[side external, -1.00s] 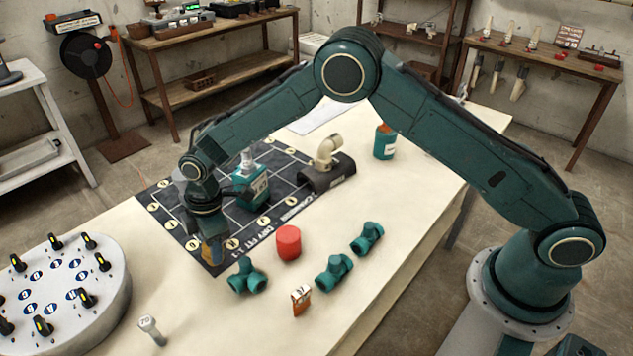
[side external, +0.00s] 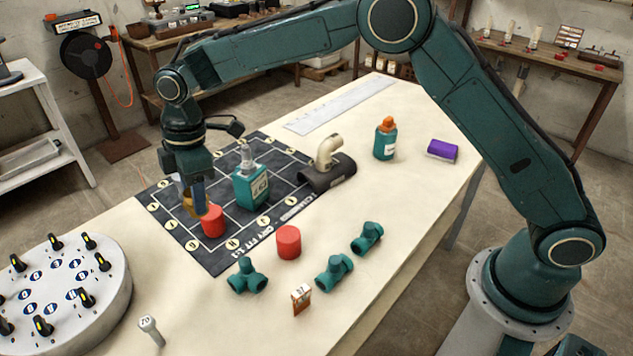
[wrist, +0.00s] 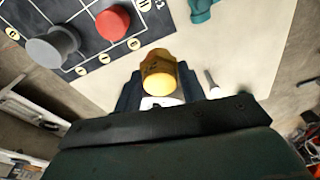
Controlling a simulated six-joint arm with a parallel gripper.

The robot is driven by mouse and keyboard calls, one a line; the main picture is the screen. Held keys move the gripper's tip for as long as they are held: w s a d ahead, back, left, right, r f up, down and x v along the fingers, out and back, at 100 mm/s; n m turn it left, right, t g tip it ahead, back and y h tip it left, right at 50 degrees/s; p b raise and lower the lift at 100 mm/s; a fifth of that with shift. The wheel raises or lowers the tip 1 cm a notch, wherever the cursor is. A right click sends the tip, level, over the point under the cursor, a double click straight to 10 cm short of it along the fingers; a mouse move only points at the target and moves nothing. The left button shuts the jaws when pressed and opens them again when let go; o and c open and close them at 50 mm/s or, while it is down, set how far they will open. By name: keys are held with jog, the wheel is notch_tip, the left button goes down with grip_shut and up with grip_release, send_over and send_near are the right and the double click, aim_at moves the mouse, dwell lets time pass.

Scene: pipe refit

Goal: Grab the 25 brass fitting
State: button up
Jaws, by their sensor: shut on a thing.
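The brass fitting (wrist: 158,74) is a short yellow-gold piece; its marking is too small to read. In the wrist view it sits between the fingers of my gripper (wrist: 160,90), which is shut on it. In the side view my gripper (side external: 194,198) holds the fitting (side external: 200,209) above the dark gridded mat (side external: 222,256), partly hidden by the fingers. A red cylinder (side external: 213,223) stands close to the right of it in that view.
A teal bottle (side external: 250,190) stands on the mat. A grey cylinder (wrist: 55,45) shows in the wrist view.

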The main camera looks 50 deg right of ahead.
aim_at(189, 193)
jog(key=shift+r, duration=2.75)
